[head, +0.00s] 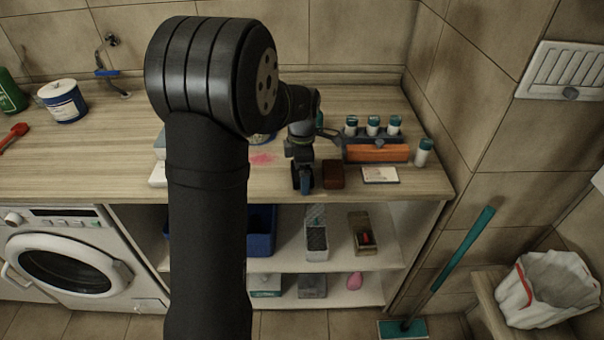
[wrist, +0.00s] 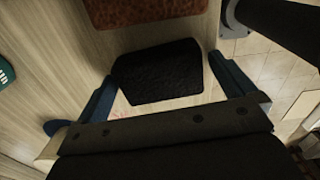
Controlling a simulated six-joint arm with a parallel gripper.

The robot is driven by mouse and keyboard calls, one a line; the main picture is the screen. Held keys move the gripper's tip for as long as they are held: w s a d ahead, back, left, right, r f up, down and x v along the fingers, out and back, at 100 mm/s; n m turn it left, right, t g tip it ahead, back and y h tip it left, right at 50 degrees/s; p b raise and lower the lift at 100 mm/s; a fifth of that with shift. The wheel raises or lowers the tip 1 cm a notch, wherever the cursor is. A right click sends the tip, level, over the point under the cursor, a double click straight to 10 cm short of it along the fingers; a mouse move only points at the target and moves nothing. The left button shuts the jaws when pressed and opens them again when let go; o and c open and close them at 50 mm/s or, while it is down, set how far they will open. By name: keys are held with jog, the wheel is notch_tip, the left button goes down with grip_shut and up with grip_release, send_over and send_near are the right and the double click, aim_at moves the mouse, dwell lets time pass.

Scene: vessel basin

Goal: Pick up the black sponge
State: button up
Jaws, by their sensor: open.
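The black sponge (wrist: 160,72) lies on the wooden countertop in the wrist view, a dark block with rounded corners. My gripper (wrist: 158,78) is open, with one blue finger on each side of the sponge. The right finger is very near its edge; I cannot tell whether it touches. In the head view my gripper (head: 303,180) is low at the front edge of the counter, just left of a brown sponge (head: 333,174). The black sponge is hard to make out there, mostly hidden by my gripper.
The brown sponge also shows beyond the black one in the wrist view (wrist: 145,12). A white card (head: 380,175) lies to its right. The counter's front edge is close by, with open shelves below.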

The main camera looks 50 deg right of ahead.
jog(key=c, duration=0.9)
jog(key=shift+r, duration=0.15)
